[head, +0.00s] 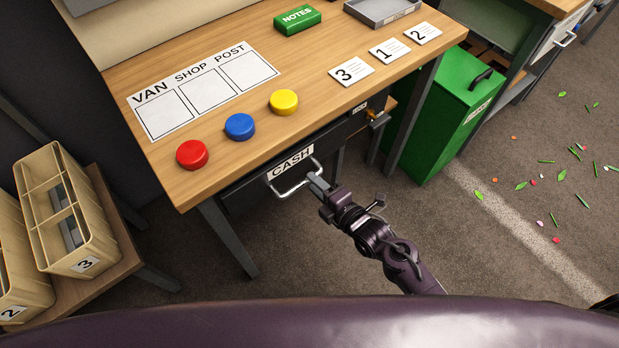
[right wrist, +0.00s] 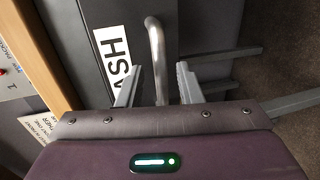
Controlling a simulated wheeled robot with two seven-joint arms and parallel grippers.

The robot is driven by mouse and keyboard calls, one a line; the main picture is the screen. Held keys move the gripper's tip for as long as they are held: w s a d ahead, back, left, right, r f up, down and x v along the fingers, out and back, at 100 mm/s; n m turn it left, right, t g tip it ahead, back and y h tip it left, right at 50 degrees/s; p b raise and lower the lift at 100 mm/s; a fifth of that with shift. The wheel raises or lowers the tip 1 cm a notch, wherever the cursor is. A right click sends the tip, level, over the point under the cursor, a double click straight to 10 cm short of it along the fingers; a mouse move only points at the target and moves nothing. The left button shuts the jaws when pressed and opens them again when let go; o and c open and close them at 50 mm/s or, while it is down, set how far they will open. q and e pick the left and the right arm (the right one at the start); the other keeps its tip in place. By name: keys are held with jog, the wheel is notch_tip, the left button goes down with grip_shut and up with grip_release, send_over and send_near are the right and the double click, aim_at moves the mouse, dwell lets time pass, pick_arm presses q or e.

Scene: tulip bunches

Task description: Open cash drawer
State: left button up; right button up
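The cash drawer (head: 245,190) is a dark front under the wooden counter, with a white CASH label (head: 291,162) and a silver bar handle (head: 284,193). The drawer looks closed, its front close under the counter edge. My right gripper (head: 316,182) is at the right part of the handle. In the right wrist view, its two grey fingers (right wrist: 158,86) stand apart, one on each side of the handle (right wrist: 156,45), with gaps visible. The label (right wrist: 112,50) shows partly, behind the left finger. My left gripper is not in view.
Red (head: 192,154), blue (head: 239,126) and yellow (head: 284,102) round pieces stand on the counter (head: 215,165) near its front edge. A green bin (head: 455,105) stands right of the drawer. Tan crates (head: 85,240) sit at left. Floor before the drawer is clear except for my arm.

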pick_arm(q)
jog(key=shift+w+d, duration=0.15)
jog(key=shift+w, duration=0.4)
pick_arm(e)
jog(key=shift+x, duration=1.65)
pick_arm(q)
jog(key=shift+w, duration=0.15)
pick_arm(e)
jog(key=shift+c, duration=0.3)
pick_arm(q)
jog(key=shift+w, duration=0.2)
pick_arm(e)
grip_shut()
